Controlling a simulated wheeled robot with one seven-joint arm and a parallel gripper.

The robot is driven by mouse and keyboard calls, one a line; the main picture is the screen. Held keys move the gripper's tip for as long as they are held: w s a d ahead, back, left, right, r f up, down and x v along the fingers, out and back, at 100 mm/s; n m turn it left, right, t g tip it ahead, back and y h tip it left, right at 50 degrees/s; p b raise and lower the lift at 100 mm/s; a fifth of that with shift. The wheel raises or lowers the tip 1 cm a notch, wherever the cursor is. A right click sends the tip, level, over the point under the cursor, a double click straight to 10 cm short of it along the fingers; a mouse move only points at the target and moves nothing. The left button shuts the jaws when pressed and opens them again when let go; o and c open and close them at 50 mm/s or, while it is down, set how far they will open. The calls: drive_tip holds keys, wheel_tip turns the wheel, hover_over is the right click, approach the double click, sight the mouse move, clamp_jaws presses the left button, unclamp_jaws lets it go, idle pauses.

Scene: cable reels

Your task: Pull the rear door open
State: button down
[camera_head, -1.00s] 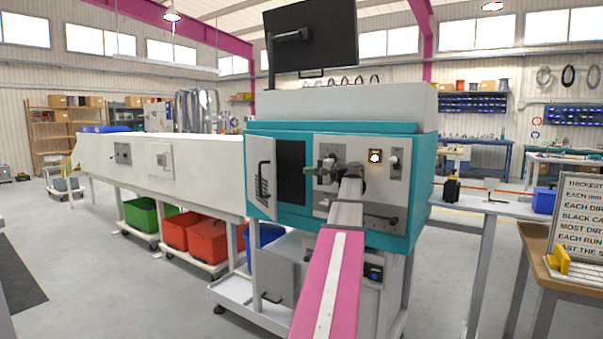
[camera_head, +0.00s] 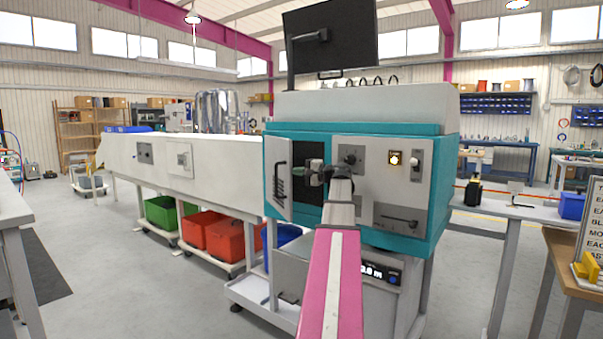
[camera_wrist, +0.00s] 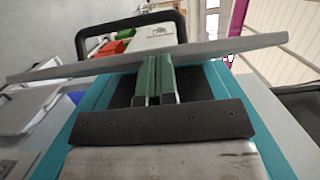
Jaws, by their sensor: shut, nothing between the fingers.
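The door (camera_head: 279,205) on the left of the teal cabinet's front (camera_head: 433,200) stands swung out and open, showing a dark opening (camera_head: 309,198). Its black bar handle (camera_head: 279,181) is on the outer face, away from the opening. My gripper (camera_head: 300,171), with green fingers, is shut and empty in front of the opening, on the door's inner side. In the wrist view the shut fingers (camera_wrist: 156,62) reach the grey door panel (camera_wrist: 222,47), which runs across the picture; I cannot tell whether they touch. The handle (camera_wrist: 130,22) shows beyond the panel.
A grey control panel (camera_head: 379,205) with a knob and lit button is right of the opening. A long white trough (camera_head: 215,178) extends left behind the door. Red crates (camera_head: 232,238) and a green crate (camera_head: 164,213) sit below. Grey floor at lower left is clear.

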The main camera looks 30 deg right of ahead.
drive_tip(key=w+a+m+t+h, duration=0.2)
drive_tip(key=w+a+m+h, duration=0.15)
drive_tip(key=a, duration=0.55)
drive_tip(key=w+a+m+t+h, duration=0.1)
drive_tip(key=w+a+m+h, duration=0.3)
drive_tip(key=a, duration=0.6)
drive_tip(key=w+a, duration=0.7)
drive_tip(key=w, duration=0.3)
drive_tip(key=w+a+n+h, duration=0.1)
drive_tip(key=w+a, duration=0.6)
drive_tip(key=w, duration=0.3)
drive_tip(key=shift+h, duration=0.25)
